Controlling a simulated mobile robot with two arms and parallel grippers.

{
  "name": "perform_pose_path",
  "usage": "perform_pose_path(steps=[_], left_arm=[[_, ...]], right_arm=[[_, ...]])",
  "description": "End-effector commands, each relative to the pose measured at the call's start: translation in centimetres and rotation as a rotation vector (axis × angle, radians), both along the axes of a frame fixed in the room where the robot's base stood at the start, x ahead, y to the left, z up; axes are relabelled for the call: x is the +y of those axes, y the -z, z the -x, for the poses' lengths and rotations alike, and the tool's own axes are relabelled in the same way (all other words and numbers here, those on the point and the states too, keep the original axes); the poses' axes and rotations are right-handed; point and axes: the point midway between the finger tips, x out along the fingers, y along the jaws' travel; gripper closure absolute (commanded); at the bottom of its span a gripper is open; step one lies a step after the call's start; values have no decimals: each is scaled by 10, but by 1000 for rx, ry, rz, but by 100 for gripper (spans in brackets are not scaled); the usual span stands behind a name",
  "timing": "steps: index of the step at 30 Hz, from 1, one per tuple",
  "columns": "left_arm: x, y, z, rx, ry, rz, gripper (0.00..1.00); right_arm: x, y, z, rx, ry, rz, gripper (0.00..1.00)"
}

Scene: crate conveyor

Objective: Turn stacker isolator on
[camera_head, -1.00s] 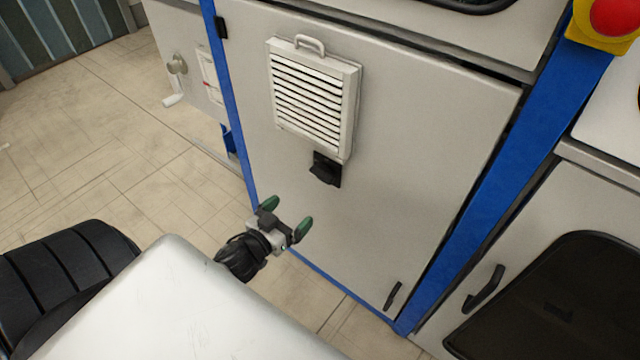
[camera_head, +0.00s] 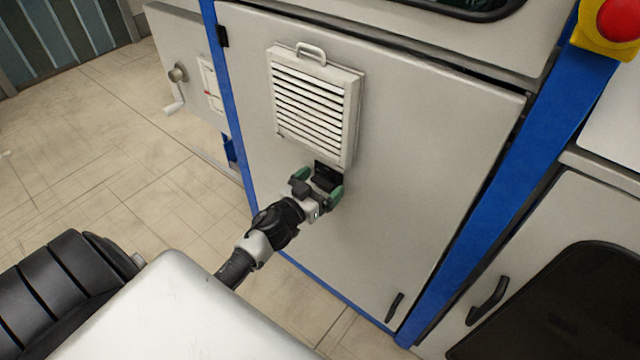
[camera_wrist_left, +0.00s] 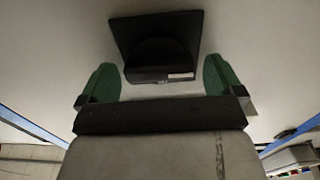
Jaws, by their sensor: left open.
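The stacker isolator is a black rotary switch (camera_head: 327,177) on the grey cabinet door, just below the louvred vent. It also shows in the left wrist view (camera_wrist_left: 157,45) as a black plate with a rounded knob and a small pale label too small to read. My left gripper (camera_head: 320,187) is at the switch, with its green fingertips on either side of the knob. In the left wrist view the open fingers (camera_wrist_left: 160,82) stand left and right of the knob, with a gap visible on each side. My right gripper is not in view.
The louvred vent (camera_head: 314,100) with a top handle sticks out just above the switch. A door handle (camera_head: 394,307) is low on the right. A blue frame post (camera_head: 480,200) and a red button on yellow (camera_head: 618,18) are further right. Tiled floor is free at left.

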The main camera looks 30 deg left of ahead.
Motion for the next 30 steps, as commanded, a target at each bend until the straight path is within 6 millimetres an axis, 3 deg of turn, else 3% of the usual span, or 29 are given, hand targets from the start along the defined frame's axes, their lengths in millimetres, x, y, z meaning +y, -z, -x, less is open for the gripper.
perform_pose_path(steps=[7,16,30], left_arm=[[0,0,0,0,0,-1,7],[0,0,0,0,0,-1,53],[-1,0,0,-9,-1,-120,53]], right_arm=[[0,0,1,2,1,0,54],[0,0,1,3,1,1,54],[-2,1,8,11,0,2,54]])
